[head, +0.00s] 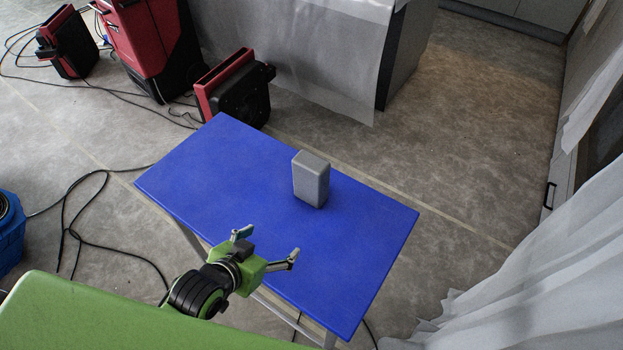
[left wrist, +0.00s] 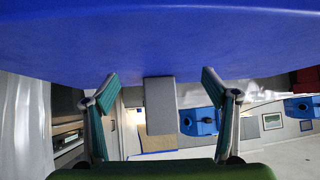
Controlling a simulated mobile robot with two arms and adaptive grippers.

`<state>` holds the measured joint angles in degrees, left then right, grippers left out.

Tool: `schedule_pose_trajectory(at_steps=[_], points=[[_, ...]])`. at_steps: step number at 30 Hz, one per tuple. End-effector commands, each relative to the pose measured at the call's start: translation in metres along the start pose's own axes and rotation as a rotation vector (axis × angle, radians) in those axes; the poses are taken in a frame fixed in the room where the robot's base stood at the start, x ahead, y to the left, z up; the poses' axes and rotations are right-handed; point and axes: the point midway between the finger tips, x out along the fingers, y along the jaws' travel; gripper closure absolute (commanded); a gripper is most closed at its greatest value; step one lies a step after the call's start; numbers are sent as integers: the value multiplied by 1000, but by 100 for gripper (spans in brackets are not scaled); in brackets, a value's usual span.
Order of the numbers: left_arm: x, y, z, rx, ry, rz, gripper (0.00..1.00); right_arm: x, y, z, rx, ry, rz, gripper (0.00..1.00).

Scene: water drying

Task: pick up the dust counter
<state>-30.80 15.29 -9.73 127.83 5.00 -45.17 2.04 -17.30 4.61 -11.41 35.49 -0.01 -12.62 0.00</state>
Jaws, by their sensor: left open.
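The dust counter (head: 311,180) is a grey upright box with rounded edges, standing on the blue table (head: 215,165) near its middle. My left gripper (head: 268,243) is over the table's near edge, short of the counter and apart from it. Its two fingers are spread wide with nothing between them. In the left wrist view, which looks upside down, the counter (left wrist: 160,105) shows centred between the spread fingers, farther off. The blue tabletop (left wrist: 60,40) fills the top of that view. My right gripper is not in view.
The rest of the tabletop is bare. A red and black machine (head: 235,88) stands just behind the table's far edge. Cables (head: 75,215) lie on the floor to the left. White sheeting (head: 530,270) hangs at the right.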

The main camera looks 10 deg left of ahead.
Motion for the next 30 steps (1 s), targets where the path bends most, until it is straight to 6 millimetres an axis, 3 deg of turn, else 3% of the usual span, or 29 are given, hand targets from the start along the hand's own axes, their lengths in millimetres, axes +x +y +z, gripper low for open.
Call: schedule_pose_trajectory(at_steps=[6, 15, 23, 30], points=[[13, -2, -44, 22, 289, 48, 22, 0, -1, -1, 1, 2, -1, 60], [-3, -9, -88, 23, 622, 109, 22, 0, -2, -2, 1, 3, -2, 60], [-9, -11, -101, 20, 711, 124, 22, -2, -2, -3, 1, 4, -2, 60], [21, -7, -130, 20, 713, 123, 22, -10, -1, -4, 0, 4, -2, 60]])
